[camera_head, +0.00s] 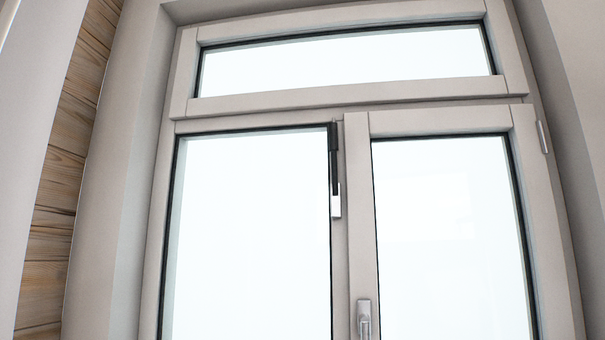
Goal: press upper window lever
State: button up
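A dark, slim upright lever (334,160) is at the upper part of the window's middle post, along the right edge of the left pane. Its lower end meets a small silver plate (337,207). The lever points straight up and down. A second, silver handle (364,322) sits lower on the right sash, cut off by the bottom edge of the view. My gripper is not in view.
A grey window frame (350,97) holds a wide top pane and two tall panes, all bright white. A silver hinge (543,137) is on the right. Wooden planks (62,180) show on the left between pale surfaces. The space before the window looks clear.

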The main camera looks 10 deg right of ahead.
aim_at(333, 130)
jog(key=i, duration=0.4)
jog(key=z, duration=0.8)
jog(key=k, duration=1.25)
jog(key=u, duration=0.7)
jog(key=i, duration=1.15)
jog(key=u, duration=0.05)
